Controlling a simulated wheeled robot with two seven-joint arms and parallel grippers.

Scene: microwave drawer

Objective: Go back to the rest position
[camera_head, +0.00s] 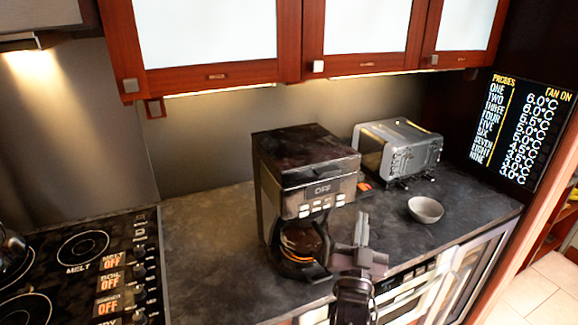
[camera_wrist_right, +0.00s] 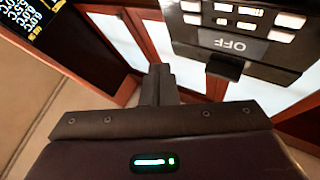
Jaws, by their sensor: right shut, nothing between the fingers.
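My right gripper (camera_head: 362,228) is at the front edge of the counter, just right of the coffee maker's carafe, in the head view. Its fingers are together with nothing between them. It also shows in the right wrist view (camera_wrist_right: 160,72), with its fingers pointing toward the cabinets. The black coffee maker (camera_head: 305,175) stands upright on the counter, and its panel with the word OFF (camera_wrist_right: 238,44) shows at the upper right of the right wrist view. My left gripper is not in view.
A silver toaster (camera_head: 398,148) and a grey bowl (camera_head: 425,209) stand on the dark counter (camera_head: 205,240). A stovetop (camera_head: 75,265) is at the left. Wooden cabinets (camera_head: 215,74) hang above. A display of temperatures (camera_head: 520,130) is at the right. The counter left of the coffee maker is clear.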

